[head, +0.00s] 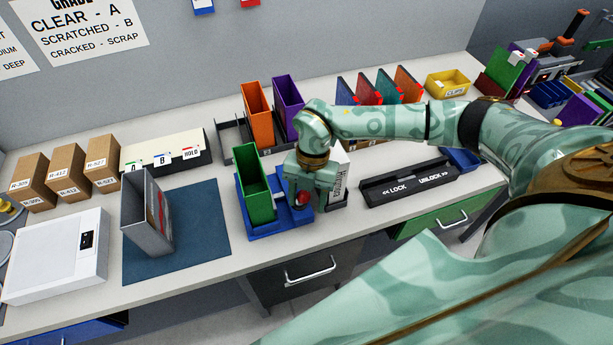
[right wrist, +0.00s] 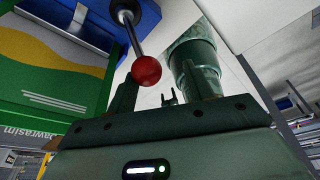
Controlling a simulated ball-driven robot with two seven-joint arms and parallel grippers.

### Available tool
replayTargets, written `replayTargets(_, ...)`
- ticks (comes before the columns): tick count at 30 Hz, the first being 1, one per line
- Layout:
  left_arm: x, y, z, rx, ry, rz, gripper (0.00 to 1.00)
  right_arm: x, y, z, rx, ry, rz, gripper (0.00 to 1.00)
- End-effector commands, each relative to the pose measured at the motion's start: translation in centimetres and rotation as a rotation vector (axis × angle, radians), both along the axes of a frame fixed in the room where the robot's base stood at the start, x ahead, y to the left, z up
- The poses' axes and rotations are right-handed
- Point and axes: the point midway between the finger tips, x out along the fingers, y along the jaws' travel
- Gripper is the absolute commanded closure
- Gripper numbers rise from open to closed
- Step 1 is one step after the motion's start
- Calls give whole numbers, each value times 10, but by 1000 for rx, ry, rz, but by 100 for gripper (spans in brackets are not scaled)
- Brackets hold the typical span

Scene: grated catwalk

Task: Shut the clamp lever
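A clamp lever, a metal rod ending in a red ball knob (head: 302,199), stands at the right side of a blue fixture (head: 268,228). A green case (head: 258,196) sits in the fixture. In the right wrist view the red knob (right wrist: 146,70) and its rod (right wrist: 130,32) show close up in front of my gripper. My right gripper (head: 303,192) points down at the knob. Its fingers (right wrist: 165,92) look apart, with the knob near the left one; contact cannot be told. Much of the lever is hidden behind my gripper in the head view. My left gripper is out of view.
A black sign (head: 410,184) reading LOCK and UNLOCK lies right of the fixture. A grey case (head: 147,215) stands on a dark blue mat (head: 205,225) to the left. Orange (head: 257,115) and purple (head: 288,105) cases stand behind. A white-and-grey case stands beside my gripper.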

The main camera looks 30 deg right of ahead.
Motion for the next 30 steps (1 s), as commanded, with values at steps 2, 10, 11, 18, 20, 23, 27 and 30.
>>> replayTargets(2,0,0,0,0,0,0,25,1,0,1,0,-3,-1,48)
replayTargets(10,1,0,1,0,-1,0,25,5,-2,12,1,-10,0,48)
replayTargets(11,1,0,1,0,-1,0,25,6,-4,16,0,-9,0,48)
replayTargets(18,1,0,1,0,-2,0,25,17,-18,74,0,-11,-1,48)
replayTargets(20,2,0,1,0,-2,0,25,20,-22,90,-1,-11,-2,48)
replayTargets(23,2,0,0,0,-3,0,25,24,-27,114,0,-9,-1,48)
replayTargets(27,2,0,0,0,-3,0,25,29,-33,139,-1,-7,-1,48)
replayTargets(30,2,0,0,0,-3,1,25,30,-35,150,-1,-4,-2,48)
